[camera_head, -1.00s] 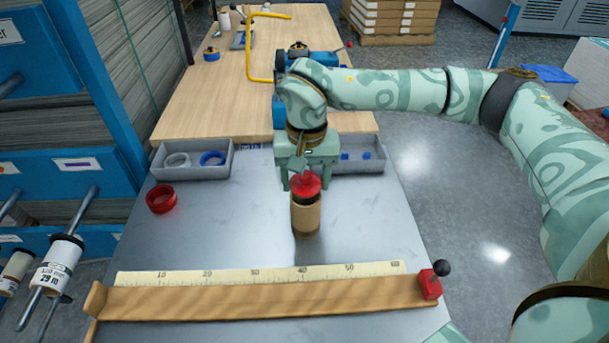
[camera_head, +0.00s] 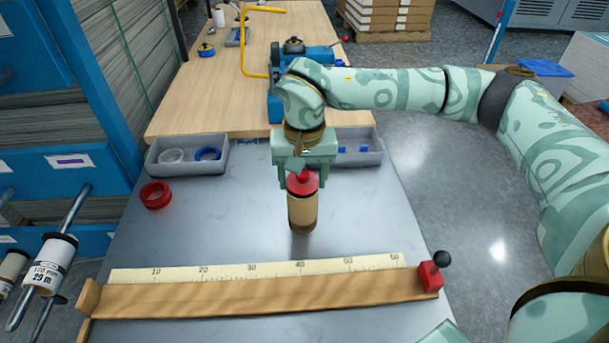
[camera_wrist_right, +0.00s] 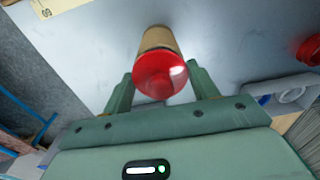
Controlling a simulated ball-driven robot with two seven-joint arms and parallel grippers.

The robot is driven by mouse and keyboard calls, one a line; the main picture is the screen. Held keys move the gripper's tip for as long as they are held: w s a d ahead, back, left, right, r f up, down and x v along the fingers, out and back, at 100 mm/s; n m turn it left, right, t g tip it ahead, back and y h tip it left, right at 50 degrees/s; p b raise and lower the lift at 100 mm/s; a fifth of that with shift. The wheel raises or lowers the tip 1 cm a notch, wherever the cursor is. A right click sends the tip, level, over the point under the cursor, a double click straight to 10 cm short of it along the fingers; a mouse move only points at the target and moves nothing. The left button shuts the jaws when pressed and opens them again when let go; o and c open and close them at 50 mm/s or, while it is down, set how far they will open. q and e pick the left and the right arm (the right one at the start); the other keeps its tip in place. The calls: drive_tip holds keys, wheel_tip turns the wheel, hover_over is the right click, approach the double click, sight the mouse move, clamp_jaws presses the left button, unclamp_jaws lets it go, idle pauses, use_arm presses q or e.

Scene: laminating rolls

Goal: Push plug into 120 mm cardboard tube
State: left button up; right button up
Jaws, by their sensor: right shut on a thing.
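The cardboard tube (camera_head: 302,212) stands upright on the grey metal table behind the ruler. The red plug (camera_head: 302,185) sits at the tube's top end, in line with it. How deep it sits inside the tube cannot be told. My right gripper (camera_head: 303,178) comes down from above and is shut on the red plug. In the right wrist view the plug (camera_wrist_right: 160,74) shows between the two fingers, with the tube (camera_wrist_right: 158,40) beyond it. My left gripper is not in view.
A red ring (camera_head: 156,195) lies on the table at left. Grey trays (camera_head: 188,168) stand at the back edge. A wooden ruler board (camera_head: 260,295) with a red stop (camera_head: 430,278) spans the front. The table between is clear.

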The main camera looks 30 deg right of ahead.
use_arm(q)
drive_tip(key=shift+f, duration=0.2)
use_arm(e)
drive_tip(key=shift+s+a+f, duration=0.1)
drive_tip(key=shift+s+f, duration=0.1)
drive_tip(key=shift+f, duration=0.3)
drive_tip(key=shift+s+f, duration=0.2)
drive_tip(key=shift+f, duration=0.25)
drive_tip(key=o, duration=1)
drive_tip(key=shift+a, duration=0.1)
drive_tip(key=shift+c, duration=0.2)
drive_tip(key=shift+o, duration=0.5)
drive_tip(key=shift+w+a, duration=0.1)
drive_tip(key=shift+a, duration=0.05)
drive_tip(key=shift+r, duration=0.15)
drive_tip(key=shift+d+r, duration=0.2)
drive_tip(key=shift+r, duration=0.2)
use_arm(q)
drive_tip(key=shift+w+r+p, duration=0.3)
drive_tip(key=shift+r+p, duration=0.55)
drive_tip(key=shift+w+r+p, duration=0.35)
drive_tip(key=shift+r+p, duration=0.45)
drive_tip(key=shift+p, duration=0.05)
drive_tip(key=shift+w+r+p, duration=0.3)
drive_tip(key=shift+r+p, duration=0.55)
use_arm(e)
wheel_tip(320, 180, up, 17)
drive_tip(key=shift+a, duration=0.15)
